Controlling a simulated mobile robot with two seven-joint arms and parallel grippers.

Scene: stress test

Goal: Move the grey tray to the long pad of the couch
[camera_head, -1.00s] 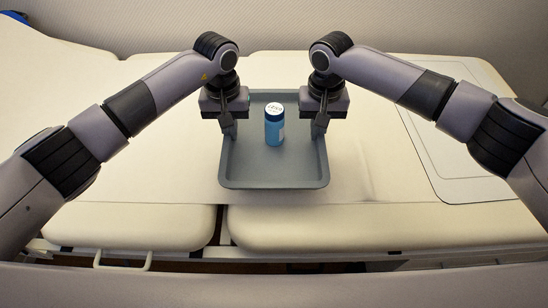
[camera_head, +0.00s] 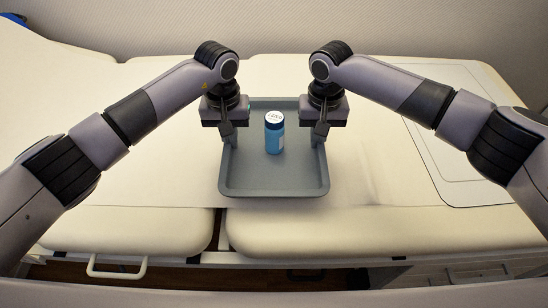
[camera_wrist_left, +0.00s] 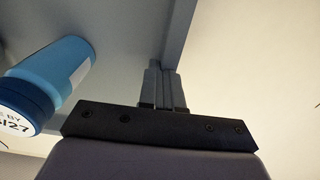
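The grey tray (camera_head: 275,188) is in the middle of the head view, level, over the cream couch (camera_head: 390,228). I cannot tell whether it touches the couch or is slightly raised. A blue bottle (camera_head: 274,138) with a white-topped cap stands upright on it; it also shows in the left wrist view (camera_wrist_left: 68,68). My left gripper (camera_head: 229,138) is shut on the tray's left wall, and the left wrist view shows the fingers (camera_wrist_left: 163,82) closed around that wall (camera_wrist_left: 180,35). My right gripper (camera_head: 319,138) is at the right wall and looks shut on it; its fingertips are partly hidden.
The couch has a left pad (camera_head: 130,230) and a right pad, with a gap (camera_head: 222,232) at the front near the tray's left edge. A flat pale panel (camera_head: 440,150) lies at the right. A white handle (camera_head: 117,270) sticks out below the left pad. The wall stands behind.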

